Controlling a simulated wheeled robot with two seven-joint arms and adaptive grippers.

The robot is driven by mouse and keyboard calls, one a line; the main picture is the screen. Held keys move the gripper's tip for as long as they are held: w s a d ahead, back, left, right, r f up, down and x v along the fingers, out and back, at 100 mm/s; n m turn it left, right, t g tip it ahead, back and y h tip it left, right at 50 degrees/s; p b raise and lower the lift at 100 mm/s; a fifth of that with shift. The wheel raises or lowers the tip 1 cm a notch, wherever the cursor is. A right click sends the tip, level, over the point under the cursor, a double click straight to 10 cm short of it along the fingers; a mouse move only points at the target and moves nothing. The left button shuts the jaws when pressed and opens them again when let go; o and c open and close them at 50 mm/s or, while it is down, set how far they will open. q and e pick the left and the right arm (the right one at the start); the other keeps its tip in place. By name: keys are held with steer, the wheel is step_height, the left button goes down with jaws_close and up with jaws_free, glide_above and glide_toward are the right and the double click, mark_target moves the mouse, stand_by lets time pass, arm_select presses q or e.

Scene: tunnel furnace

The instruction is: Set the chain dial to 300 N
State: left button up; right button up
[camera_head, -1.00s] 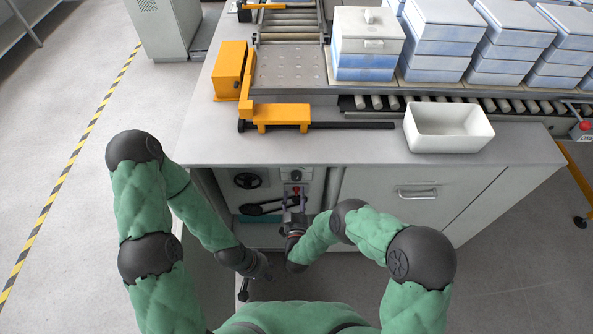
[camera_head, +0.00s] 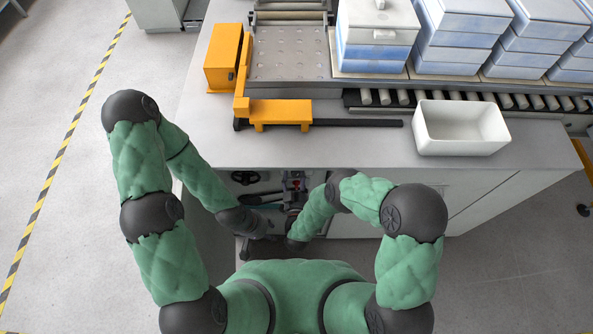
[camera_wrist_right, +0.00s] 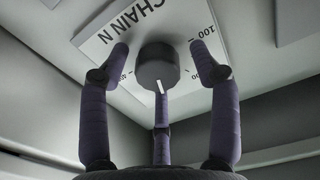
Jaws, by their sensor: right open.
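In the right wrist view the chain dial (camera_wrist_right: 157,66) is a dark round knob on a white plate (camera_wrist_right: 98,48) marked "CHAIN N". A white pointer line on the knob points down in the picture. "100" is printed at its right and a partly covered number at its left. My right gripper (camera_wrist_right: 161,50) is open, its fingers spread around the knob with visible gaps at both sides. In the head view my right gripper (camera_head: 293,186) is inside the open bay under the bench; the dial cannot be made out there. My left gripper (camera_head: 250,250) is low beside the bay, jaws unclear.
The bench top (camera_head: 330,150) overhangs the bay. A black handwheel (camera_head: 245,178) is at the bay's left. A white bin (camera_head: 462,128), an orange stop (camera_head: 282,113) and stacked blue-white boxes (camera_head: 375,50) are on the bench above.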

steer(key=c, duration=1.1)
steer(key=shift+c, duration=0.2)
steer(key=shift+w, duration=0.1)
steer(key=shift+w+r+m+b, duration=0.1)
steer(key=shift+r+m+b, duration=0.15)
steer(key=shift+m, duration=0.95)
steer(key=o, duration=1.1)
steer(key=shift+o, duration=0.2)
steer(key=shift+f, duration=0.1)
